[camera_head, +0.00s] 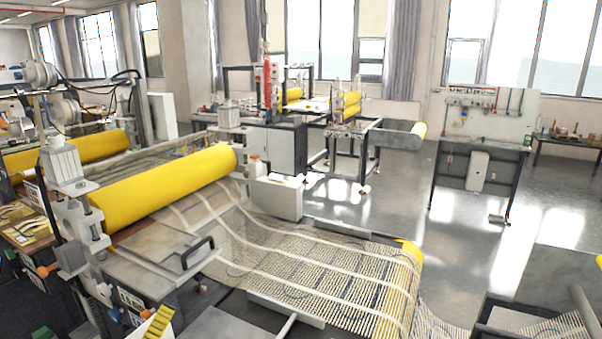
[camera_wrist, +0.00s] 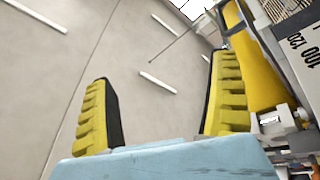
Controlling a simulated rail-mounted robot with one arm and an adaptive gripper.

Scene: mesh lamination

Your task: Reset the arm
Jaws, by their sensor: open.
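My gripper (camera_wrist: 160,70) shows in the wrist view as two yellow ribbed fingers, spread wide apart. Nothing shows gripped between them. A pale blue block (camera_wrist: 165,162) fills the bottom of that view at the finger bases; I cannot tell what it is. A yellow ribbed piece at the lower left edge of the head view looks like part of my gripper, beside the laminating machine (camera_head: 68,165). The rest of my arm is mostly out of view there.
The machine's big yellow roller (camera_head: 165,188) and the mesh sheet (camera_head: 300,262) fill the centre. A black handle (camera_head: 198,252) stands on a grey plate. Another yellow roller (camera_wrist: 258,65) and a numbered scale (camera_wrist: 303,45) are close on the wrist view's right. Grey floor (camera_head: 480,240) is open at right.

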